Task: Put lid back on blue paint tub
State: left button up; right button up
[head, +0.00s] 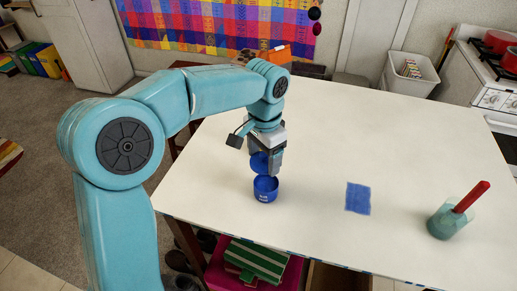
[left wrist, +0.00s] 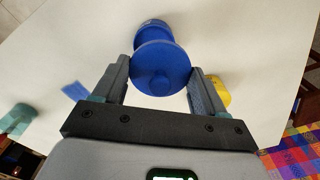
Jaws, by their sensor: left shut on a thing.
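The blue paint tub (head: 265,190) stands upright on the white table, its mouth open toward the camera. My left gripper (head: 268,166) is above it, pointing down, and is shut on the round blue lid (head: 258,163). The lid looks tilted, just over the far side of the tub's mouth; I cannot tell whether they touch. In the left wrist view the lid (left wrist: 161,72) sits between both fingers, its small centre knob toward the camera. The tub (left wrist: 152,27) shows partly behind it. My right gripper is not in view.
A blue cloth square (head: 358,198) lies on the white table (head: 330,130), right of the tub. A teal cup (head: 444,223) with a red handle stands farther right. A yellow object (left wrist: 217,92) shows behind one finger in the left wrist view. The table's middle is clear.

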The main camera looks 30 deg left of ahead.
aim_at(267, 162)
pick_arm(q)
jog(key=shift+d+r, duration=0.2)
jog(key=shift+d, duration=0.25)
jog(key=shift+d+f, duration=0.1)
notch_tip(267, 162, down, 5)
jog(key=b, duration=0.4)
jog(key=shift+r, duration=0.2)
jog(key=shift+f+b, duration=0.65)
jog(key=shift+f, duration=0.15)
jog(key=shift+p, duration=0.3)
jog(key=shift+f, duration=0.1)
dwell(0.6)
dwell(0.4)
